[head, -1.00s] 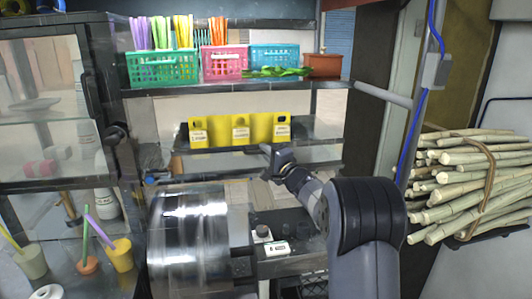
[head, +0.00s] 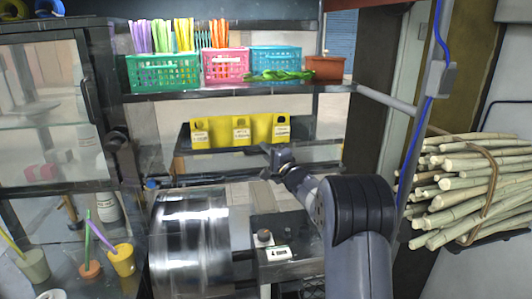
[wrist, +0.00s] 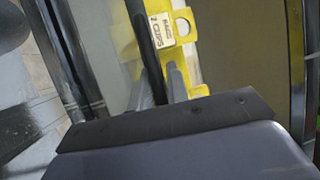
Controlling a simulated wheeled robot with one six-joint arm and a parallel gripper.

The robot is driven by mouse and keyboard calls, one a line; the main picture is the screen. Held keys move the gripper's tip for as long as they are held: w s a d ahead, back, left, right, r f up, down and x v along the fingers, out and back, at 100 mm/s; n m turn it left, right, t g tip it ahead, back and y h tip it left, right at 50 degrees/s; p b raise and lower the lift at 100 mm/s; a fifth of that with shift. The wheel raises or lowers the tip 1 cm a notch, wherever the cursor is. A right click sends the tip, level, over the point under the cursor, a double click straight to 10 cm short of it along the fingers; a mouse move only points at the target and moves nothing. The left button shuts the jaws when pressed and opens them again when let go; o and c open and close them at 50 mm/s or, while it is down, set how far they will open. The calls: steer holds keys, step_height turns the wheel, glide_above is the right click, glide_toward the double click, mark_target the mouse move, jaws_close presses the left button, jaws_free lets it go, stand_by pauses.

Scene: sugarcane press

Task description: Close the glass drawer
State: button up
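The glass drawer appears to be the shallow, dark-edged tray (head: 325,148) below the basket shelf in the head view. It holds a yellow labelled holder (head: 240,132). The holder also shows close up in the wrist view (wrist: 186,20). My gripper (head: 276,154) is at the tray's front, before the holder's right part. In the wrist view, the grey fingers (wrist: 165,84) lie either side of a dark bar (wrist: 145,45), very near it. I cannot tell whether they touch or grip it. How far the drawer stands out is unclear.
Green (head: 162,72), pink (head: 224,66) and blue (head: 275,60) baskets stand on the shelf above. A glass-fronted cabinet (head: 45,110) is at left. A shiny metal cylinder (head: 188,245) is in front. Bundled cane (head: 470,190) is at right, beyond an upright post.

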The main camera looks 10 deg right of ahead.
steer(key=shift+o, duration=1.2)
steer(key=shift+f, duration=0.1)
steer(key=b+v, duration=0.3)
steer(key=v, duration=0.7)
steer(key=shift+s, duration=0.3)
steer(key=shift+d+f, duration=0.1)
